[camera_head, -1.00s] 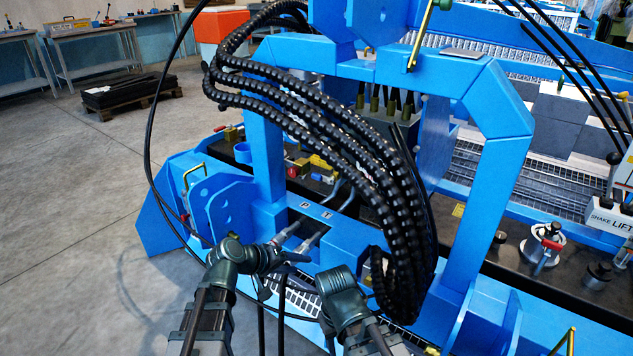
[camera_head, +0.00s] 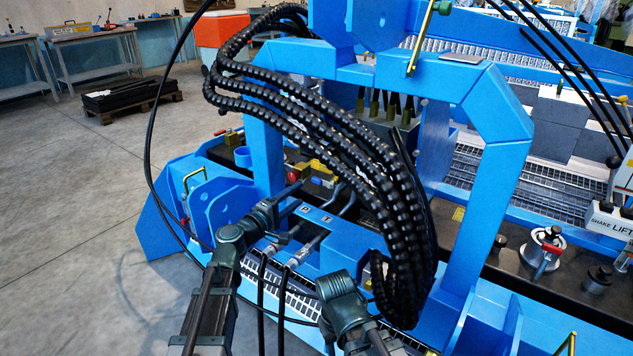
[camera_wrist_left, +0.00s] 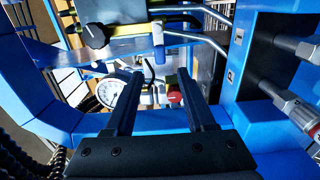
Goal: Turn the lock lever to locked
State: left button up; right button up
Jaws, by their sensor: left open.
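My left gripper (camera_head: 293,188) is open and reaches through the blue frame, above the block marked P and T. Its two dark fingers also show in the left wrist view (camera_wrist_left: 163,82), with nothing held between them. A red knob (camera_wrist_left: 175,97) shows near the right finger, farther back. I cannot tell which of these parts is the lock lever. My right arm is at the bottom middle, and its fingers do not show.
The blue frame (camera_head: 490,100) surrounds the reach. Thick black hoses (camera_head: 340,130) hang just right of the left gripper. Two hose couplings (camera_head: 303,250) stand below it. A round gauge (camera_wrist_left: 108,92) shows in the wrist view. Open floor (camera_head: 70,220) lies at the left.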

aim_at(315, 182)
pick_arm(q)
jog(key=x, duration=1)
jog(key=shift+w+d, duration=0.1)
jog(key=shift+w, duration=0.05)
grip_shut()
